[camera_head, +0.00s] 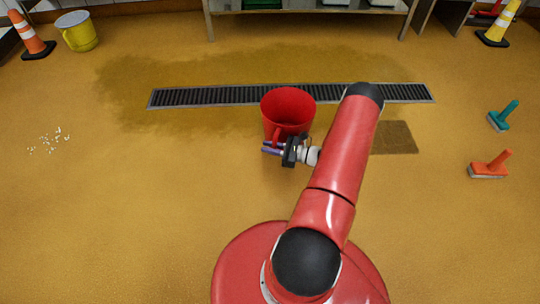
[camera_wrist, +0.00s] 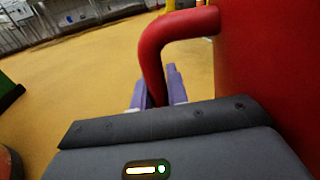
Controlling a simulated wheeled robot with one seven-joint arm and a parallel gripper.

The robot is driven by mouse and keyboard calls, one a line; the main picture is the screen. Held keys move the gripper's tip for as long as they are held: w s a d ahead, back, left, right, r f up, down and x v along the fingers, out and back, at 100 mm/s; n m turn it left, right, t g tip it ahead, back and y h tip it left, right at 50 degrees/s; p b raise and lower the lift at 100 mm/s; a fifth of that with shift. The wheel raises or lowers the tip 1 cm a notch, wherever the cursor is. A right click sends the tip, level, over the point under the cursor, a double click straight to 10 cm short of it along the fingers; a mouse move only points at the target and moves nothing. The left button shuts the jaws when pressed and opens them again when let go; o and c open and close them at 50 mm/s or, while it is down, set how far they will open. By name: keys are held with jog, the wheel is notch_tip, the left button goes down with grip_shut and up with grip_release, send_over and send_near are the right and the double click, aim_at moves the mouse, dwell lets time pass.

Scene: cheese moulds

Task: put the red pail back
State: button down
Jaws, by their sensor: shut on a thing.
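The red pail (camera_head: 287,108) is in front of my arm in the head view, close to the floor drain, with its open top showing. Its handle loop is on the side toward me. My gripper (camera_head: 270,147) is at that handle. In the wrist view the red handle (camera_wrist: 152,60) passes between the purple fingers of my gripper (camera_wrist: 160,90), which are shut on it. The pail's red wall (camera_wrist: 270,70) fills the right of that view. I cannot tell whether the pail's base touches the floor.
A drain grate (camera_head: 200,96) crosses the wet floor. A brown mat (camera_head: 394,137) lies to the right, with a teal brush (camera_head: 503,116) and an orange brush (camera_head: 490,165) beyond. A yellow pail (camera_head: 77,31), cones (camera_head: 31,37) (camera_head: 497,24) and a table (camera_head: 300,10) are at the back. White crumbs (camera_head: 48,141) lie left.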

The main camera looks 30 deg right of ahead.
jog(key=shift+f+b, duration=0.45)
jog(key=shift+f, duration=1.65)
jog(key=shift+f, duration=0.15)
jog(key=c, duration=1.4)
grip_release()
